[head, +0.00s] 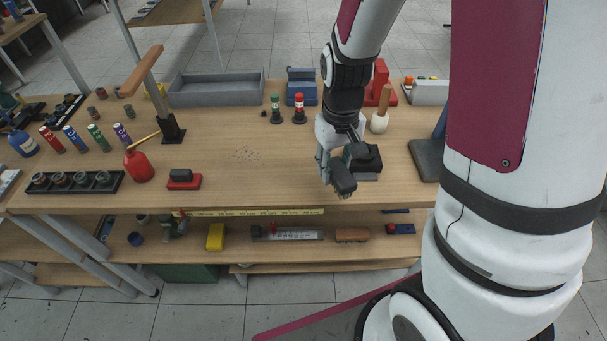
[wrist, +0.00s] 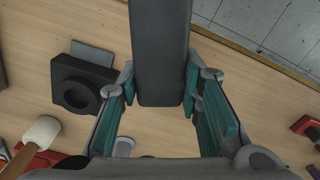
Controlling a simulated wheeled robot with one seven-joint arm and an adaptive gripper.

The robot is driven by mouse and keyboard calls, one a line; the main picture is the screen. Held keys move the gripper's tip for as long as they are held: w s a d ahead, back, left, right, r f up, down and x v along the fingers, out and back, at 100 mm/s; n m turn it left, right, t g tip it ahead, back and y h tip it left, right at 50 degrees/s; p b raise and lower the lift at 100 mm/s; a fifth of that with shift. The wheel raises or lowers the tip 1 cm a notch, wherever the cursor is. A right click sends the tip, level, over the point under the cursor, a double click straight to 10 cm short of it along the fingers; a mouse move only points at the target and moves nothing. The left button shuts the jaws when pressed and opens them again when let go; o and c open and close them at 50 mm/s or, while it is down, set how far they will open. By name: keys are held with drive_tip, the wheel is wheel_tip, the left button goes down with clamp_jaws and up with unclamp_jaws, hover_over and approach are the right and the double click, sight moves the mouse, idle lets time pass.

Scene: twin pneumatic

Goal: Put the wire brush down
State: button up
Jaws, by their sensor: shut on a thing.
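The wire brush (head: 343,180) shows as a dark grey block in my gripper (head: 335,162), near the front edge of the workbench (head: 240,190). In the wrist view the brush (wrist: 160,60) lies between the two teal finger pads of my gripper (wrist: 160,100), which is shut on it. Its plain dark face fills the gap and runs out past the top of that view. No bristles show. I cannot tell whether its lower end touches the bench or hangs just above it.
A black block with a round hole (wrist: 78,95) sits close by, behind my gripper in the head view (head: 369,158). A mallet (head: 380,108) and a dark plate (head: 427,158) stand to the right.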

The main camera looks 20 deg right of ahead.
sight(348, 179)
drive_tip(key=s, duration=0.2)
drive_tip(key=s+d+b, duration=0.1)
drive_tip(key=s, duration=0.1)
drive_tip(key=shift+s+f, duration=0.15)
drive_tip(key=shift+s, duration=0.2)
drive_tip(key=w+a, duration=0.1)
drive_tip(key=w, duration=0.4)
drive_tip(key=w+a+f, duration=0.1)
drive_tip(key=w+a, duration=0.1)
drive_tip(key=w, duration=0.3)
drive_tip(key=w+a, duration=0.1)
drive_tip(key=w, duration=0.3)
drive_tip(key=shift+w+a+f, duration=0.15)
drive_tip(key=shift+w+f, duration=0.1)
drive_tip(key=shift+w, duration=0.15)
drive_tip(key=shift+f, duration=1.75)
drive_tip(key=shift+f, duration=0.1)
drive_tip(key=o, duration=1)
drive_tip(key=shift+o, duration=0.2)
